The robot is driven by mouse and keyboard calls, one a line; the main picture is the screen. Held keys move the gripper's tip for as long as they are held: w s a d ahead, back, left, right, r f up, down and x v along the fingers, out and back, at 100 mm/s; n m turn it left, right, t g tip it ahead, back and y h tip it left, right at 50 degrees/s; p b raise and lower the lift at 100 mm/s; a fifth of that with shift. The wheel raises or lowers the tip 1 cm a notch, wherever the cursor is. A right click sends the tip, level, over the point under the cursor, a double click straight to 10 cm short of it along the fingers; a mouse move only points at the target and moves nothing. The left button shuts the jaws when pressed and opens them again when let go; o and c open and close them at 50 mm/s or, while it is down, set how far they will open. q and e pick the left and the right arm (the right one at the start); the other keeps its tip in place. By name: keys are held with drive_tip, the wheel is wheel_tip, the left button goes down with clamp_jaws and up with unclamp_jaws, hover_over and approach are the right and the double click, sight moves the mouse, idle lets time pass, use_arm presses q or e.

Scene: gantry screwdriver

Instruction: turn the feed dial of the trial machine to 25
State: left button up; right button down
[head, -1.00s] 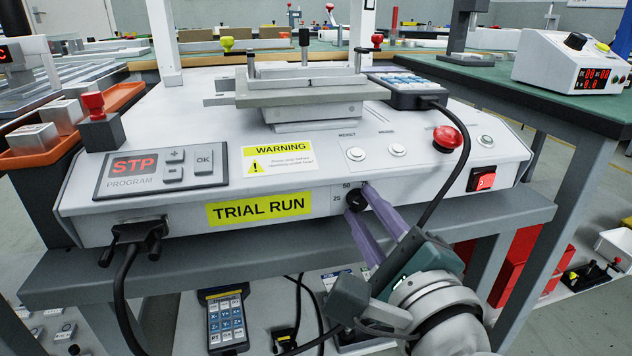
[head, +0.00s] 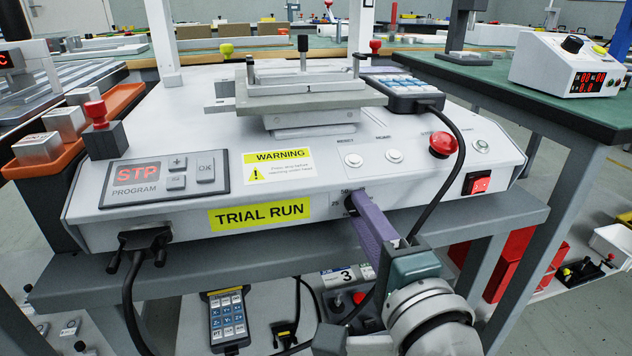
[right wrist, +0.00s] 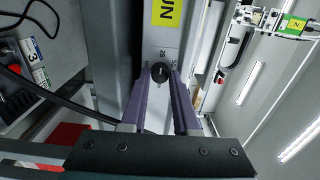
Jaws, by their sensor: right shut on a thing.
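The feed dial (head: 350,205) is a small black knob on the front face of the white trial machine (head: 140,222), right of the yellow TRIAL RUN label. In the right wrist view the dial (right wrist: 160,73) sits between the two purple fingertips of my right gripper (right wrist: 160,78), with scale numbers around it, a 25 (right wrist: 163,53) above it in that picture. A pale pointer mark shows on the knob, but I cannot tell its exact setting. In the head view my right gripper (head: 356,206) partly covers the dial and its scale. My left gripper is not in view.
A black cable (head: 441,180) hangs over the machine's front, close to the right gripper. A red stop button (head: 441,145) and a lit red switch (head: 477,183) lie to the right. The STP program panel (head: 165,182) is at left. A grey shelf edge (head: 230,255) runs below.

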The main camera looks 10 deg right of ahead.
idle(0.3)
drive_tip(key=c, duration=0.8)
unclamp_jaws()
drive_tip(key=shift+o, duration=0.7)
drive_tip(key=shift+r, duration=0.15)
drive_tip(key=shift+r, duration=0.1)
